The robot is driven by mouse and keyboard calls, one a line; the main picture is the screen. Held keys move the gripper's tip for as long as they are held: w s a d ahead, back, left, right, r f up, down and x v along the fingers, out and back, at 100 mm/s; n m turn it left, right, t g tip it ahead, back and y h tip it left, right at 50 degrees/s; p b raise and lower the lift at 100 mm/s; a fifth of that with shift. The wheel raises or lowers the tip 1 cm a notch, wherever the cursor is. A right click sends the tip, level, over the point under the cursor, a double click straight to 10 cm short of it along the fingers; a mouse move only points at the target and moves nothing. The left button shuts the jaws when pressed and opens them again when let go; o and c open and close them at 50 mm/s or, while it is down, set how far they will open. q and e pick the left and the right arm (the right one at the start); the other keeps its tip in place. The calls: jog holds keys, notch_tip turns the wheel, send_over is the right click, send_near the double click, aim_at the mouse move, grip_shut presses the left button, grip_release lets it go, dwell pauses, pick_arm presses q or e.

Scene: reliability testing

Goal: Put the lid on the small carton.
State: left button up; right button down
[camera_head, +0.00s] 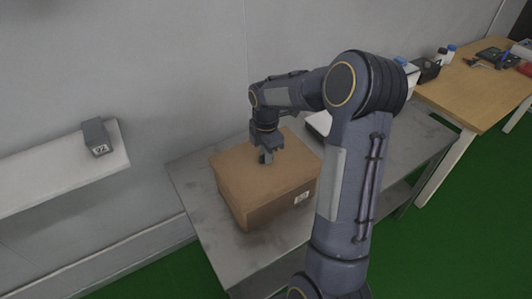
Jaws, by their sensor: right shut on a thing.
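The brown carton (270,212) stands upright on the grey table, with a small white label low on its front right side. Its brown lid (238,166) lies flat over the top, and no gap between lid and carton can be made out at this size. My right gripper (266,158) points down at the middle of the lid and is shut on it. The exact part between its fingers is too small to see. The inside of the carton is hidden. My left gripper is not in view.
The grey table (207,228) has free room left of the carton. My right arm hides much of its right side. A pale object (319,123) lies behind the carton. A grey box (96,137) sits on the white wall shelf (55,187). A wooden table (462,92) with several items stands right.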

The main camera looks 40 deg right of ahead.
jog(key=shift+f+b, duration=0.75)
jog(key=shift+f, duration=0.55)
dwell(1.2)
jog(key=c, duration=0.8)
grip_release()
jog(key=shift+c, duration=0.2)
jog(key=shift+r+p, duration=2.85)
jog(key=shift+r, duration=0.7)
grip_shut()
